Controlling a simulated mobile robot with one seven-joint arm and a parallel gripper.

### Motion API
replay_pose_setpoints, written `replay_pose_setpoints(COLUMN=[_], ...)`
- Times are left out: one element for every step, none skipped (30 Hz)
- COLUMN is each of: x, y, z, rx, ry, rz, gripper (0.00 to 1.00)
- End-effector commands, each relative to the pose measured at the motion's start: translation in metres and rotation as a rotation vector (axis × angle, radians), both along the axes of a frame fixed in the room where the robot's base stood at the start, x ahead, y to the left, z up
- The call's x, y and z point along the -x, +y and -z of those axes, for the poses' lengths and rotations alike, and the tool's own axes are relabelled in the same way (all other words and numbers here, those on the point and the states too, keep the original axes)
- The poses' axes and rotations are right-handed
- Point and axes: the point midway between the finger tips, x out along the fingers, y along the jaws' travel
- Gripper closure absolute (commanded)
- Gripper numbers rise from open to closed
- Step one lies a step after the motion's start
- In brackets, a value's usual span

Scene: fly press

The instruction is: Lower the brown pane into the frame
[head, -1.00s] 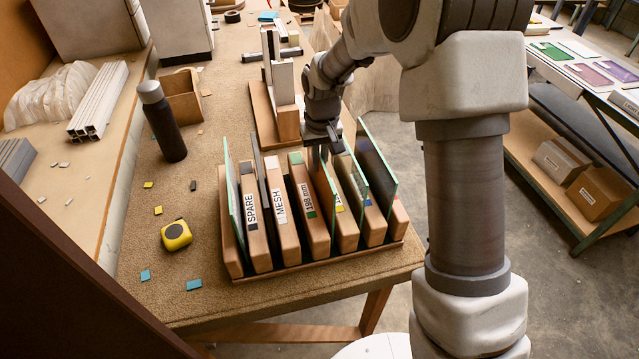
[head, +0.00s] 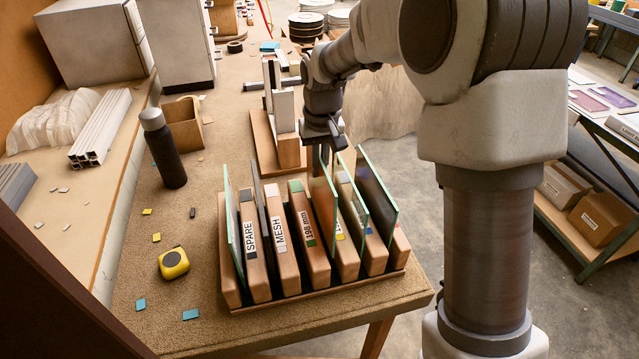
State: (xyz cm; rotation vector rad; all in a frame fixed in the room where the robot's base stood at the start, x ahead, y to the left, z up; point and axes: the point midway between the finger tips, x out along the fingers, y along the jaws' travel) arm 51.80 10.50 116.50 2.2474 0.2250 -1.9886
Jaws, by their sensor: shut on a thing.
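My gripper (head: 321,155) points down at the back of a wooden rack (head: 330,291). Its fingers are shut on the upper far end of a thin pane (head: 323,200), which stands upright in the slot right of the "198 mm" block. The pane has a pale green edge and looks brownish against the wood, but its own tint is hard to tell. A clear pane (head: 354,195) and a dark pane (head: 377,188) stand to its right. Flat framed pieces, one purple (head: 604,97), lie on the table at right; I cannot tell which frame is the task's.
Wooden blocks labelled "SPARE" (head: 252,245) and "MESH" (head: 281,235) flank other upright panes closely. A dark bottle (head: 164,150) and a yellow tape measure (head: 174,263) stand on the bench at left. A wooden stand (head: 262,140) is behind the rack. Open floor separates the tables.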

Motion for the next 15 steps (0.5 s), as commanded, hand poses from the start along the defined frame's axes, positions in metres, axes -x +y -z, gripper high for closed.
replay_pose_setpoints(x=[-0.001,-0.001,-0.001,-0.001,-0.001,-0.001,-0.001,-0.001,-0.001,-0.001,-0.001,0.000,0.000,0.000,0.000], y=[0.000,0.000,0.000,0.000,0.000,0.000,0.000,0.000,0.000,0.000,0.000,0.000,0.000,0.000,0.000], z=[-0.009,-0.014,-0.020,-0.024,-0.029,-0.036,-0.041,-0.046,-0.052,-0.056,-0.059,-0.064,-0.067,-0.070,-0.074], rx=[-0.001,-0.001,-0.001,-0.001,-0.001,-0.001,-0.001,-0.001,-0.001,-0.001,0.000,0.000,0.000,0.000,0.000], ry=[-0.006,-0.006,-0.006,-0.006,-0.006,-0.004,-0.004,-0.004,-0.004,-0.004,-0.003,-0.003,-0.003,-0.003,-0.003], rz=[0.000,0.000,-0.001,-0.001,-0.001,-0.001,-0.001,-0.001,-0.001,-0.001,-0.001,-0.001,-0.001,-0.001,-0.001], gripper=[1.00,1.00,1.00,1.00,1.00,1.00,1.00,1.00,1.00,1.00,1.00,1.00,1.00,1.00,1.00])
